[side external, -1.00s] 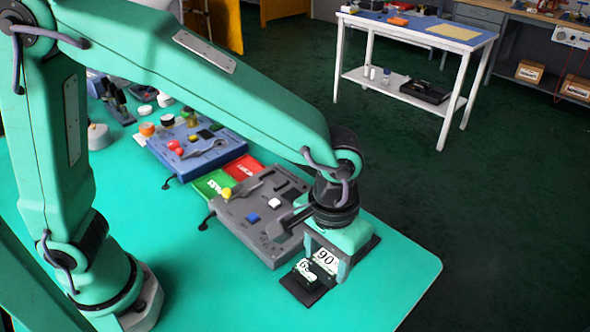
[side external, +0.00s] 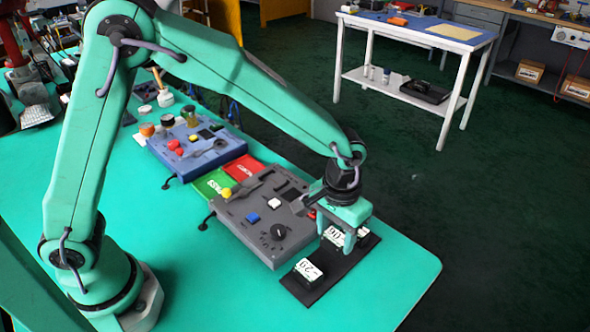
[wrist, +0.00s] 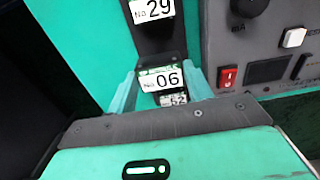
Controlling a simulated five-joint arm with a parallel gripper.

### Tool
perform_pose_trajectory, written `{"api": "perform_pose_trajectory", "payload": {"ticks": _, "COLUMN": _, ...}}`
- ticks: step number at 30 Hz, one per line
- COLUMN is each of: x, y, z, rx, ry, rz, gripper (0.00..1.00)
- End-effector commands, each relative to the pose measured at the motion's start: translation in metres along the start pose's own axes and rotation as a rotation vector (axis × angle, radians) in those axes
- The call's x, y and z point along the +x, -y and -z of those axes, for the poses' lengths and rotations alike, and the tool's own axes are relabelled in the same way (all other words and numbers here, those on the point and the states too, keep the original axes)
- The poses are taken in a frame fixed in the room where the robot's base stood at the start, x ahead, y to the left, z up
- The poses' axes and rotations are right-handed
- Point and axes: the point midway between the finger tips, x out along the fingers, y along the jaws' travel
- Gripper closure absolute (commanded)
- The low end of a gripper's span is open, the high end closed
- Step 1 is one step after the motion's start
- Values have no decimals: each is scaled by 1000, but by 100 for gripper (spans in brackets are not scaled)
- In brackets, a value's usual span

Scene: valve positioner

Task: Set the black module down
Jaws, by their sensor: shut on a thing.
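The held black module with a white label reading 06 (wrist: 162,80) is between the fingers of my gripper (wrist: 163,92) in the wrist view. In the side view my gripper (side external: 338,232) is shut on it, over the far part of a black strip (side external: 321,287). I cannot tell whether the module touches the strip. Another black module labelled 29 (side external: 308,270) sits at the near end of the strip; it shows at the top of the wrist view (wrist: 152,10). A label reading 52 (wrist: 174,99) shows partly hidden below the held module.
A grey panel (side external: 240,205) with knobs and buttons stands directly left of the strip. Green and red pads (side external: 212,185) and a blue panel (side external: 190,155) lie beyond it. The green table is clear in front and to the right of the strip.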

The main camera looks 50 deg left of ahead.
Motion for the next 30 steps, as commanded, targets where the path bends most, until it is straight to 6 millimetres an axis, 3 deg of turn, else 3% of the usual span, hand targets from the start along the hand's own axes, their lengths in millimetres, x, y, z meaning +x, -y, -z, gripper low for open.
{"api": "perform_pose_trajectory", "payload": {"ticks": 11, "x": 7, "y": 4, "z": 7, "rx": 1, "ry": -1, "rz": -1, "gripper": 75}}
{"api": "perform_pose_trajectory", "payload": {"ticks": 22, "x": 42, "y": 4, "z": 6, "rx": 0, "ry": 1, "rz": 0, "gripper": 75}}
{"api": "perform_pose_trajectory", "payload": {"ticks": 30, "x": 44, "y": 4, "z": 7, "rx": 0, "ry": -2, "rz": -1, "gripper": 75}}
